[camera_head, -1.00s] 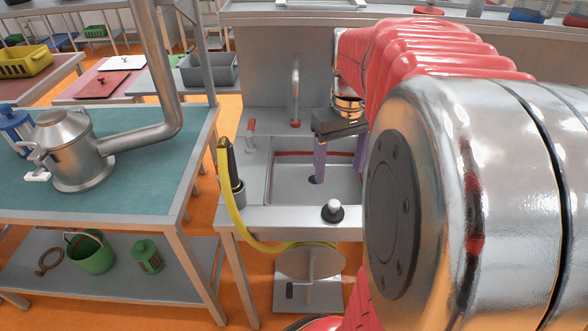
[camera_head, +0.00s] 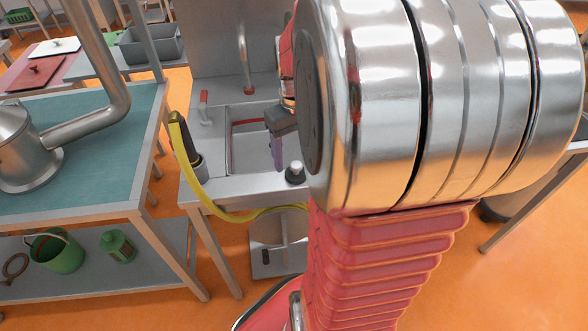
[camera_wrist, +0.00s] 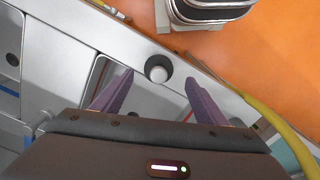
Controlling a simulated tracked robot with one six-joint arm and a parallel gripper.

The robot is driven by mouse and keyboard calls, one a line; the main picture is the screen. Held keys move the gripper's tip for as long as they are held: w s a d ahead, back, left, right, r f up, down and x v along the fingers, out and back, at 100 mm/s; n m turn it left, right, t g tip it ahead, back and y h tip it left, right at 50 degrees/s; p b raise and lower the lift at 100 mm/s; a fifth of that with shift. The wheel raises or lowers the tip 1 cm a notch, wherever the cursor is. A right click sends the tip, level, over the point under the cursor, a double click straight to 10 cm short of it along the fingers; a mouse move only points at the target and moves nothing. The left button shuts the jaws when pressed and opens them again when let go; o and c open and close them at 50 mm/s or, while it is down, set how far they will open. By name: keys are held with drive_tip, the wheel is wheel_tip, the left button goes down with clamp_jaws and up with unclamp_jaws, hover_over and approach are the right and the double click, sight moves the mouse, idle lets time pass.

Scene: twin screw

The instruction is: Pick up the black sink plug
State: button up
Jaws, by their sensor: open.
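The black sink plug (camera_head: 295,175), with a pale knob on top, sits on the front rim of the metal sink unit (camera_head: 230,187). In the wrist view the plug (camera_wrist: 158,69) appears between the tips of my open, empty gripper (camera_wrist: 159,77). The purple fingers point toward it, one on each side, and I see no contact. In the head view one purple finger (camera_head: 278,153) shows over the sink, just behind and left of the plug.
The sink basin (camera_head: 243,155) lies behind the plug, with a faucet (camera_head: 245,65) at the back. A yellow hose (camera_head: 180,155) hangs at the unit's left corner and loops below its front. A teal-topped table (camera_head: 105,150) stands to the left, with a metal vessel (camera_head: 22,150).

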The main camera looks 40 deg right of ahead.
sight(296, 164)
drive_tip(key=shift+w+d+f, duration=0.1)
drive_tip(key=shift+d+f, duration=0.05)
drive_tip(key=shift+f, duration=2.45)
drive_tip(key=shift+c, duration=0.2)
drive_tip(key=c, duration=1.2)
drive_tip(key=shift+r, duration=0.1)
wheel_tip(296, 164, up, 10)
drive_tip(key=shift+f, duration=0.1)
drive_tip(key=shift+w, duration=0.15)
